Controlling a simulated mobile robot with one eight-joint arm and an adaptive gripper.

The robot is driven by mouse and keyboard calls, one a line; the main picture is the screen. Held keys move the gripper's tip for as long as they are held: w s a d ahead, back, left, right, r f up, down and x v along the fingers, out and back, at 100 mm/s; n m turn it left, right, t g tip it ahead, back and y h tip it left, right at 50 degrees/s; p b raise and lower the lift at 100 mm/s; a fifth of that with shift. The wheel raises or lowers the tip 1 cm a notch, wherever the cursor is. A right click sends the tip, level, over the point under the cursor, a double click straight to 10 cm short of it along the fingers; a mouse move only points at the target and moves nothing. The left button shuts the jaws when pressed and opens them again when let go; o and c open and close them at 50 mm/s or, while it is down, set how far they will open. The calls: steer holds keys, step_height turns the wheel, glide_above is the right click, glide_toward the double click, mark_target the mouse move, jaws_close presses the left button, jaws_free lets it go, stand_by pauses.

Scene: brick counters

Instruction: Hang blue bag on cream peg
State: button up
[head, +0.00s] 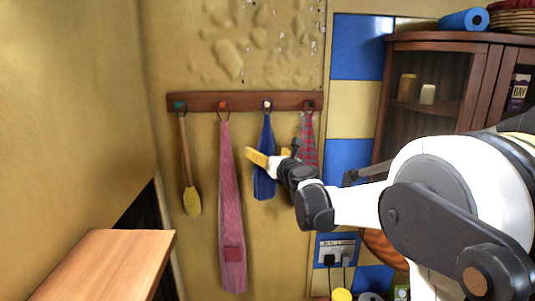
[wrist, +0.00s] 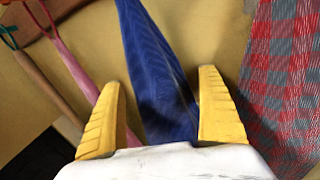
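The blue bag (head: 265,185) hangs from the cream peg (head: 267,105) on the dark wooden rail (head: 245,101), by a loop at its top. It hangs long and narrow against the wall. My gripper (head: 268,154) is open at the bag's upper half. In the wrist view the blue bag (wrist: 148,60) runs between the two yellow fingers of my gripper (wrist: 160,78), with gaps on both sides near the fingertips. The wrist housing hides the bag's lower part there, and the peg is out of that view.
A pink striped cloth (head: 231,200) hangs left of the bag, and a yellow-headed brush (head: 192,200) further left. A red-and-grey checked cloth (head: 307,140) hangs close on the right. A wooden counter (head: 110,262) stands at lower left, and a glass-fronted cabinet (head: 430,75) at right.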

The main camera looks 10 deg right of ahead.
steer(key=s+d, duration=0.1)
steer(key=s, duration=1)
steer(key=s+a+f+n+g+y+b, duration=0.1)
steer(key=s+a+f+n+g+b, duration=0.25)
steer(key=s+f+n+b, duration=0.8)
steer(key=s+a+f+n+g+y+b, duration=0.15)
steer(key=s+a+f+n+b, duration=0.4)
steer(key=f+n+b, duration=0.6)
steer(key=s+d+f+n+g+h+b, duration=0.2)
steer(key=s+f+n+b, duration=0.3)
steer(key=f, duration=0.8)
steer(key=s+d+f+n+g+h+b, duration=0.2)
steer(key=s+d+f+n+b, duration=0.3)
steer(key=s+f+n, duration=0.3)
steer(key=s+f+g, duration=0.1)
steer(key=s+f, duration=0.3)
steer(key=f, duration=0.1)
steer(key=shift+h, duration=0.35)
steer(key=shift+s+d, duration=0.1)
